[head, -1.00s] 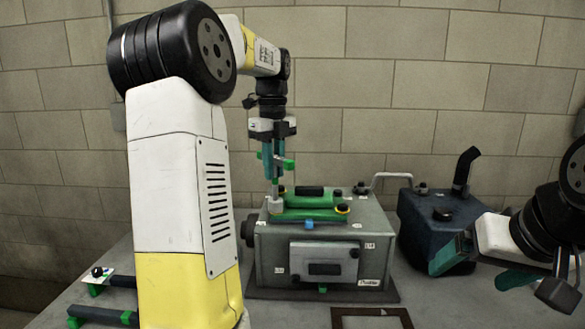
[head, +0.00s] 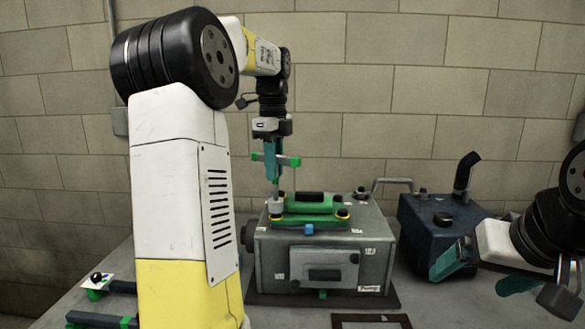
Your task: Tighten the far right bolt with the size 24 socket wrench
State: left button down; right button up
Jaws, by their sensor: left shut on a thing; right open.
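My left gripper (head: 273,166) points straight down over the engine block and is shut on a socket wrench with a green cross handle (head: 291,161). The wrench is upright. Its grey socket (head: 275,206) is at the left end of the green cover (head: 312,205) on top of the grey engine block (head: 330,250). The bolt under the socket is hidden, and I cannot tell how far it is seated. My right gripper (head: 487,272) is open and empty, right of the block.
A dark blue canister (head: 435,232) with a black spout stands right of the block. Dark bars with green ends (head: 95,316) lie at the left of the table (head: 215,308). A dark frame (head: 371,320) lies in front of the block. A brick wall closes the back.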

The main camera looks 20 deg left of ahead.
pick_arm(q)
jog(key=n, duration=0.7)
jog(key=shift+d, duration=0.1)
jog(key=n, duration=0.3)
jog(key=shift+n, duration=0.4)
jog(key=n, duration=0.4)
jog(key=shift+s, duration=0.1)
jog(key=n, duration=0.7)
jog(key=shift+d, duration=0.15)
jog(key=n, duration=0.7)
jog(key=shift+n, duration=0.3)
jog(key=shift+f, duration=0.1)
